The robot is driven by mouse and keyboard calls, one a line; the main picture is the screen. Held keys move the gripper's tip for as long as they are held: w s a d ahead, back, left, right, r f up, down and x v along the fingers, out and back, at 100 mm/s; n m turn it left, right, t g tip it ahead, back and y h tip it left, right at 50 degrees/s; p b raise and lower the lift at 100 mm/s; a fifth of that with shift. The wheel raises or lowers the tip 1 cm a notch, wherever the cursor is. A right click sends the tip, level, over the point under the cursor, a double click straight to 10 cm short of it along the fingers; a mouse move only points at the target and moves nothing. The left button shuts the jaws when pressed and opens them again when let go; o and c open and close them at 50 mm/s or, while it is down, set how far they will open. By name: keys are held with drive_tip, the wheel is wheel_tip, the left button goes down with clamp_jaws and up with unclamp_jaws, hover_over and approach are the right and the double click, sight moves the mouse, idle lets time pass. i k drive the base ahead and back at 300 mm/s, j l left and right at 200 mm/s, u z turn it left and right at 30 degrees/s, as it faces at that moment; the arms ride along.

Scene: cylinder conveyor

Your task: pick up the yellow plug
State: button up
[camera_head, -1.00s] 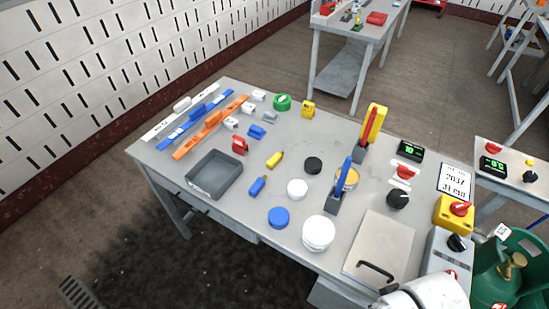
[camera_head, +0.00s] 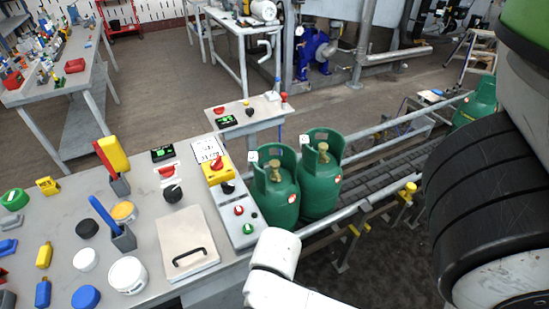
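A small yellow plug-shaped piece (camera_head: 44,255) lies on the grey workbench (camera_head: 145,205) at the left of the head view. A second yellow piece (camera_head: 47,186), blockier and with a gap in it, stands farther back on the same bench. I cannot tell for certain which of the two is the yellow plug. A white part of my arm shows at the bottom middle, right of the bench. My gripper is not in view, so its state is hidden.
Blue pieces (camera_head: 43,293), round lids (camera_head: 127,275) and upright tools crowd the bench's left. A flat plate with a black handle (camera_head: 190,257) lies near its right edge, beside a control box (camera_head: 239,213). Green gas cylinders (camera_head: 321,174) stand on a conveyor to the right.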

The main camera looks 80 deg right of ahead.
sight(43, 258)
drive_tip(key=i+z, duration=0.1)
drive_tip(key=z, duration=1.25)
drive_tip(key=i+j+z, duration=0.2)
drive_tip(key=j, duration=0.2)
drive_tip(key=k, duration=0.25)
drive_tip(key=k+u, duration=0.2)
drive_tip(key=u, duration=0.3)
drive_tip(key=k+u, duration=0.15)
drive_tip(key=u, duration=0.3)
drive_tip(key=i+l+u, duration=0.45)
drive_tip(key=u, duration=0.2)
drive_tip(key=i+l+u, duration=0.15)
drive_tip(key=u, duration=0.4)
drive_tip(key=i+l+u, duration=0.15)
drive_tip(key=u, duration=0.15)
drive_tip(key=i+l+u, duration=0.3)
